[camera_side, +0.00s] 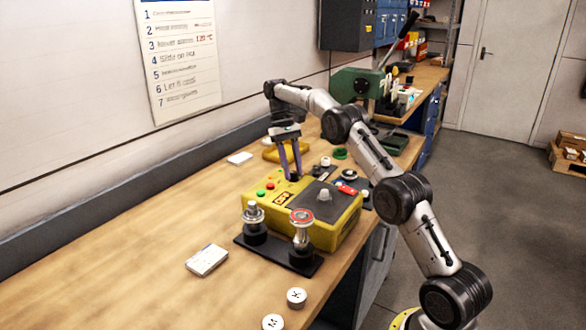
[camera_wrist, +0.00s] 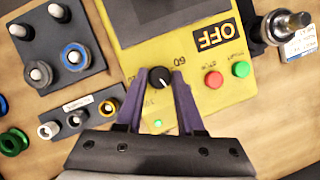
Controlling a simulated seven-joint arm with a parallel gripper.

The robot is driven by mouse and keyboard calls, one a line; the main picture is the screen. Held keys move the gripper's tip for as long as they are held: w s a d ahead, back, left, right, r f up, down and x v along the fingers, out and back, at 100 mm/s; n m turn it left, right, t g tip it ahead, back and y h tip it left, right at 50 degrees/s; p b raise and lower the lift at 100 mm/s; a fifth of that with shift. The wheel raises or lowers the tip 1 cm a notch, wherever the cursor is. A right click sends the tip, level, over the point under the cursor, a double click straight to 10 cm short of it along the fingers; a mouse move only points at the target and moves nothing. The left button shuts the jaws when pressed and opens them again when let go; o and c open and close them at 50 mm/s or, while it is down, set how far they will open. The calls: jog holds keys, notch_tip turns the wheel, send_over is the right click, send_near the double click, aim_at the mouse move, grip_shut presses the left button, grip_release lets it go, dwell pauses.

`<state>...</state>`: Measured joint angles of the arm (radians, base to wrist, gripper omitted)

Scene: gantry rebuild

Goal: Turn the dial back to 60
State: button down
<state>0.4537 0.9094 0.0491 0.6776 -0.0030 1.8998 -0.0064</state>
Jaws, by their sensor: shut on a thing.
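The yellow control box (camera_side: 344,219) stands on the bench in the side view, and its yellow face (camera_wrist: 207,102) fills the middle of the wrist view. A small black dial (camera_wrist: 159,77) with a white pointer line sits on that face. A "60" marking (camera_wrist: 179,61) is printed beside it, upside down in this view. The pointer line slants toward the lower right of the picture, away from the "60". My gripper (camera_wrist: 159,80) has its two purple fingers closed on either side of the dial. In the side view my gripper (camera_side: 293,175) reaches down onto the box, its fingers largely hiding the dial.
A display reading OFF (camera_wrist: 214,35), a red button (camera_wrist: 213,79) and a green button (camera_wrist: 240,69) lie near the fingers. A dark plate with two metal posts (camera_side: 302,228) stands before the box. The left bench is mostly clear.

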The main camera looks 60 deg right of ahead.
jog(key=n+h, duration=0.1)
jog(key=n, duration=0.3)
jog(key=shift+w+a+r+n+h, duration=0.1)
jog(key=shift+a+n+h, duration=0.05)
jog(key=shift+n+h, duration=0.25)
jog(key=n+h, duration=0.1)
jog(key=n, duration=0.3)
jog(key=shift+a+h, duration=0.1)
jog(key=shift+h, duration=0.3)
jog(key=n+t+h, duration=0.1)
jog(key=n, duration=0.4)
jog(key=shift+a, duration=0.15)
jog(key=shift+n+t+h, duration=0.5)
jog(key=shift+n+h, duration=0.1)
jog(key=shift+n, duration=1)
jog(key=c, duration=0.5)
grip_release()
jog(key=shift+s, duration=0.2)
